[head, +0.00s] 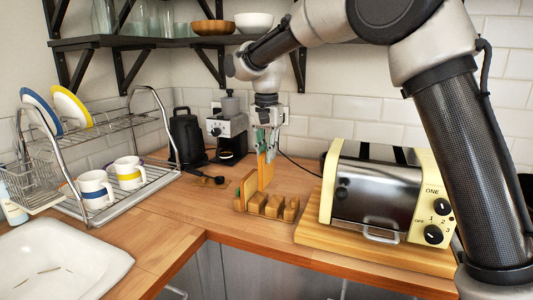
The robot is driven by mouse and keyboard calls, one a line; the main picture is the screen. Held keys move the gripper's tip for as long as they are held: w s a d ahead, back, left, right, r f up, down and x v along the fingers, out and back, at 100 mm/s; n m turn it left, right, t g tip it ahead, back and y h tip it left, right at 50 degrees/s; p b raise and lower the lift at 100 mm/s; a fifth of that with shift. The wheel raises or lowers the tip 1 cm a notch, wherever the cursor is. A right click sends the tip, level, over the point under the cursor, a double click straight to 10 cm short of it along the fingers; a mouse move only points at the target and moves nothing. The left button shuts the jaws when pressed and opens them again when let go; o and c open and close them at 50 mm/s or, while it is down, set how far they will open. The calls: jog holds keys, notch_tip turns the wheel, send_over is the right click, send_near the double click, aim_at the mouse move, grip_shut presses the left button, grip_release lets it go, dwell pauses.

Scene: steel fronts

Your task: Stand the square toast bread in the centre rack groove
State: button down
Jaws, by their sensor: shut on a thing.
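My gripper (267,141) points down above the counter, its fingers shut on the top of a flat, upright golden-brown slice, the toast bread (265,173). The wooden rack (270,208), a low block with rounded posts and grooves, stands on the counter just below it. The slice's lower edge is near the tops of the rack posts; I cannot tell whether it is inside a groove. Another upright tan slice (249,190) stands at the rack's left end, with a small green patch beside it.
A cream toaster oven (375,195) on a wooden board stands close right of the rack. A coffee machine (230,130) and black kettle (187,138) are behind. A dish rack (125,190) with mugs and the sink (60,262) are left. Counter in front of the rack is narrow but clear.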

aim_at(266, 178)
dwell(0.3)
jog(key=shift+s+f, duration=0.1)
jog(key=shift+f, duration=1.9)
jog(key=shift+f, duration=0.25)
jog(key=shift+f, duration=0.85)
jog(key=shift+f, duration=0.1)
jog(key=shift+f, duration=1.1)
jog(key=c, duration=1.4)
grip_release()
